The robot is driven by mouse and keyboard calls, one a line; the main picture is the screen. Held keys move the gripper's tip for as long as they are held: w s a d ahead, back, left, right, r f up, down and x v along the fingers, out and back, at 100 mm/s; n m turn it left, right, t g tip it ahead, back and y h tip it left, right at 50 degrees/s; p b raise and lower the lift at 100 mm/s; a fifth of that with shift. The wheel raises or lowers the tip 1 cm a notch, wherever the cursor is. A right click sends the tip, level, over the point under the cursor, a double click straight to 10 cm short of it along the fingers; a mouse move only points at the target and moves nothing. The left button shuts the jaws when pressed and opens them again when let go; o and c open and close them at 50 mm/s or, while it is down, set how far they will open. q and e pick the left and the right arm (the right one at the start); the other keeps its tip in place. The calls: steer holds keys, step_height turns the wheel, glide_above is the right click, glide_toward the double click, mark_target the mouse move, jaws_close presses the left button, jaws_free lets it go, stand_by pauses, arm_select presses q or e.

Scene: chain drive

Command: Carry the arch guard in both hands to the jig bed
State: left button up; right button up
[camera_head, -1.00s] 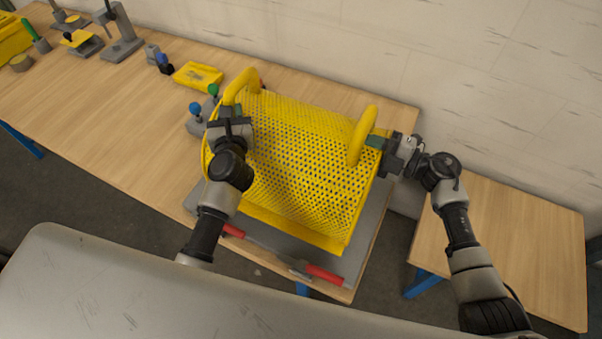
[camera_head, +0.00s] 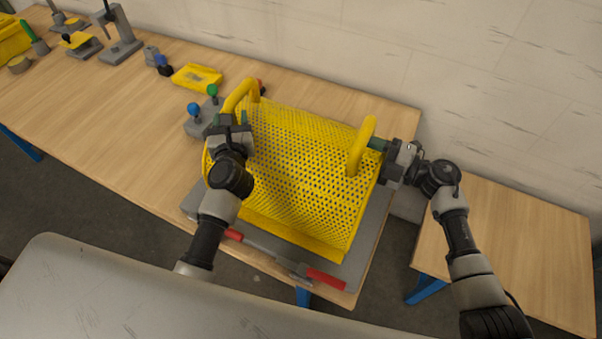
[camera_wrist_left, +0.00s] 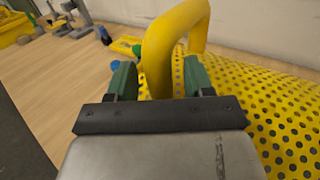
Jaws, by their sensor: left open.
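The arch guard (camera_head: 300,165) is a yellow perforated curved sheet with a loop handle at each end. It sits over a grey plate (camera_head: 372,232), which looks like the jig bed, at the right end of the bench; its hidden underside keeps me from telling how it is seated. My left gripper (camera_head: 231,119) is at the left handle (camera_head: 240,92). In the left wrist view its green-padded fingers (camera_wrist_left: 159,80) stand apart on either side of the yellow handle (camera_wrist_left: 165,50). My right gripper (camera_head: 378,144) reaches the right handle (camera_head: 361,148) from the right; its finger gap is unclear.
Red-handled clamps (camera_head: 326,279) lie along the plate's front edge. Blue and green knobs (camera_head: 212,90) stand close left of the guard, with a yellow block (camera_head: 197,76) behind. The bench's left middle is clear. A second table (camera_head: 520,240) stands at right, across a gap.

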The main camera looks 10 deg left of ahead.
steer(key=shift+d, duration=0.25)
arm_select(q)
steer(key=v, duration=1.2)
arm_select(e)
steer(key=v, duration=1.1)
steer(key=shift+d, duration=0.25)
steer(key=shift+s, duration=0.1)
